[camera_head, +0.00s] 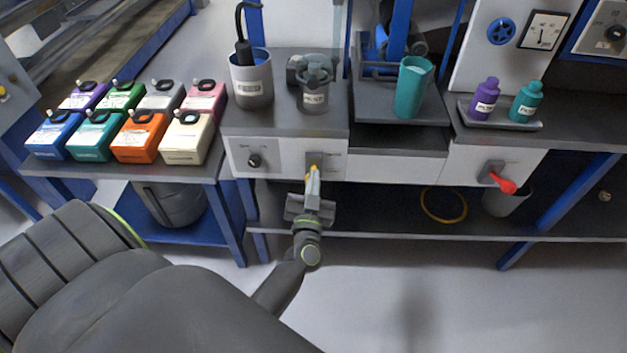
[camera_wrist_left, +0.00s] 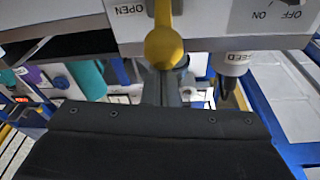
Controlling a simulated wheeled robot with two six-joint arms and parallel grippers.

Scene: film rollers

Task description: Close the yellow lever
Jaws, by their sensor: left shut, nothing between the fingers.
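The yellow lever (camera_head: 312,172) hangs from a grey mount on the front panel of the left bench unit, its free end toward me. In the left wrist view the lever's rounded yellow end (camera_wrist_left: 164,47) is close up at the top middle, beside a label reading OPEN. My left gripper (camera_head: 312,190) is just below and in front of the lever. Its fingers (camera_wrist_left: 162,84) are shut with nothing between them, right at the lever's end; I cannot tell whether they touch it. The gripper partly hides the lever's lower end. My right gripper is not in view.
A black knob (camera_head: 254,160) is left of the lever on the same panel. A red lever (camera_head: 503,184) is far right. Several coloured canisters (camera_head: 140,136) stand on the left table. A lower shelf (camera_head: 380,232) runs below the bench. The floor in front is clear.

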